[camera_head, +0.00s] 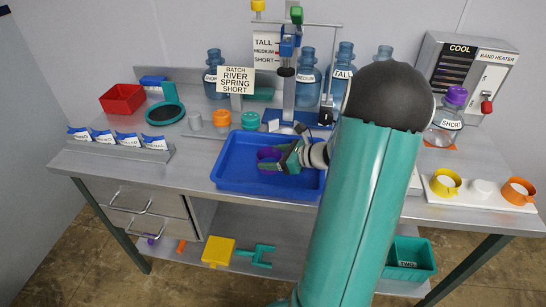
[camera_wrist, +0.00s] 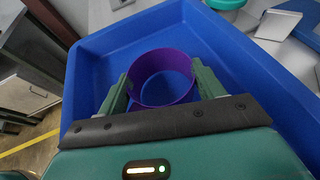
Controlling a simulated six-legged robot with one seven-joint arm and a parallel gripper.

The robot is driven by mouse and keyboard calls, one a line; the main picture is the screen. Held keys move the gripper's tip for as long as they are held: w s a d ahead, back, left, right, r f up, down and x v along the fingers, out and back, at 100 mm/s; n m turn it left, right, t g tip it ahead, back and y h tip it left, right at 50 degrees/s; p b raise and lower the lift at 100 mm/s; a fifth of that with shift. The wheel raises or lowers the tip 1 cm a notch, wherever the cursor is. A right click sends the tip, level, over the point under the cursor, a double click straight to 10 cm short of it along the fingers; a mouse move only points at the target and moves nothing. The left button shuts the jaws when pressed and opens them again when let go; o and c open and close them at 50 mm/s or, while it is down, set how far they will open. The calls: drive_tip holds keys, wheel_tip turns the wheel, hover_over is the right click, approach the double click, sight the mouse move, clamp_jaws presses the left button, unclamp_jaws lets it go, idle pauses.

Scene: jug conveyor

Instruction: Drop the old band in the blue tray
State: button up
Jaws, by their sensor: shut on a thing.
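The old band is a purple ring (camera_wrist: 161,78), seen between the two fingers in the wrist view. In the head view the purple band (camera_head: 268,154) shows partly behind my gripper (camera_head: 280,160). My gripper (camera_wrist: 160,88) is shut on the band, with one green finger on each side of it. The blue tray (camera_head: 228,172) lies on the workbench, and its blue wall also shows in the wrist view (camera_wrist: 232,62). The band is over the inside of the tray. I cannot tell whether it touches the tray floor.
Orange and teal rings (camera_head: 250,119) stand just behind the tray. A red bin (camera_head: 122,99) and a round green-rimmed plate (camera_head: 165,112) are at the left. Labelled blue jugs (camera_head: 308,84) stand at the back. A white board with yellow and orange cups (camera_head: 480,189) is at the right.

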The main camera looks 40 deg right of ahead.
drive_tip(key=o, duration=0.9)
drive_tip(key=shift+f, duration=0.1)
